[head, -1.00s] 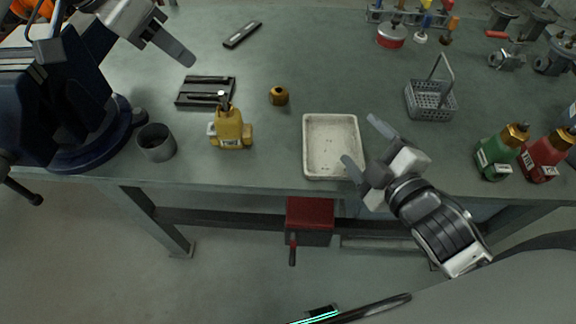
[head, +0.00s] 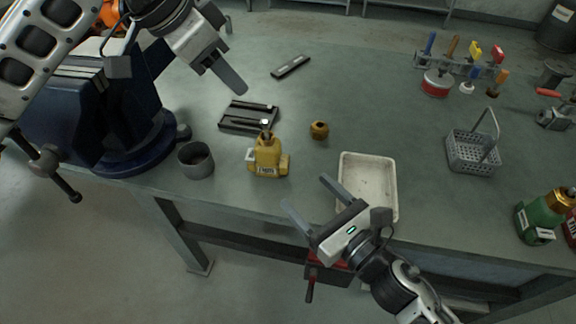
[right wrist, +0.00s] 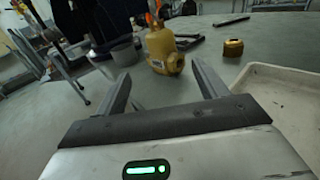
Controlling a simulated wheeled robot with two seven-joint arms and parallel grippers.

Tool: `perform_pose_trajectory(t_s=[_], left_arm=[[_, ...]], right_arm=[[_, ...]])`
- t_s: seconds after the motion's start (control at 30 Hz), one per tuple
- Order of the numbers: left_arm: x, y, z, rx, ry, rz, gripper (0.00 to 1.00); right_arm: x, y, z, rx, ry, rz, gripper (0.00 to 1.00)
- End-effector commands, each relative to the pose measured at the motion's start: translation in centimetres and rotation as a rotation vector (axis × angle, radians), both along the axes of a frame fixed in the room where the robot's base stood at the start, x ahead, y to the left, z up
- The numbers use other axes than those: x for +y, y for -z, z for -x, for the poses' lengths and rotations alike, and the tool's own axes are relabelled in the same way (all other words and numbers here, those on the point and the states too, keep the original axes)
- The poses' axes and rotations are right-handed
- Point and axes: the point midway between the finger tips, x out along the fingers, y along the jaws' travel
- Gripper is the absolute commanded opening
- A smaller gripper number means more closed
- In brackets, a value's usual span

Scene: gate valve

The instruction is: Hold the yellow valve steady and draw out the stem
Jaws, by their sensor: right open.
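The yellow valve (head: 268,160) stands upright on the bench with its stem (head: 266,130) sticking up from the top. In the right wrist view the valve (right wrist: 162,52) is ahead of the fingers, just beyond the gap between them. My right gripper (head: 308,196) is open and empty, near the bench's front edge, to the lower right of the valve and apart from it. My left gripper (head: 236,82) is above the back left of the bench, up and left of the valve. Only one of its fingers shows clearly, so its opening is hidden.
A brass nut-like part (head: 319,130) lies right of the valve. A white tray (head: 394,190) is beside my right gripper. A grey cup (head: 196,161) and a black slotted holder (head: 236,127) are near the valve. A blue vise (head: 120,125) stands left; a wire basket (head: 455,160) stands right.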

Motion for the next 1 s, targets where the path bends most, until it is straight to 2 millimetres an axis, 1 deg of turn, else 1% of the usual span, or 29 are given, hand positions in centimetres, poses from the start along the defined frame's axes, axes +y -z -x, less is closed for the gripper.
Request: perform_pose_trajectory(t_s=[0.03, 0.4, 0.6, 0.8, 1.0], left_arm=[[0.0, 0.0, 0.0, 0.000, 0.000, 0.000, 0.36], [0.0, 0.0, 0.0, 0.000, 0.000, 0.000, 0.36], [0.0, 0.0, 0.0, 0.000, 0.000, 0.000, 0.36], [0.0, 0.0, 0.0, 0.000, 0.000, 0.000, 0.36], [0.0, 0.0, 0.0, 0.000, 0.000, 0.000, 0.36]], right_arm=[[0.5, -0.1, -0.9, -0.003, -0.001, 0.001, 0.71], [4.4, -0.2, -7.2, 0.000, 0.001, -0.004, 0.71], [6.2, -0.1, -10.0, 0.002, 0.002, -0.003, 0.71], [7.2, -0.1, -11.6, 0.004, 0.002, -0.004, 0.71], [7.5, 0.0, -12.0, 0.004, 0.002, -0.002, 0.71]])
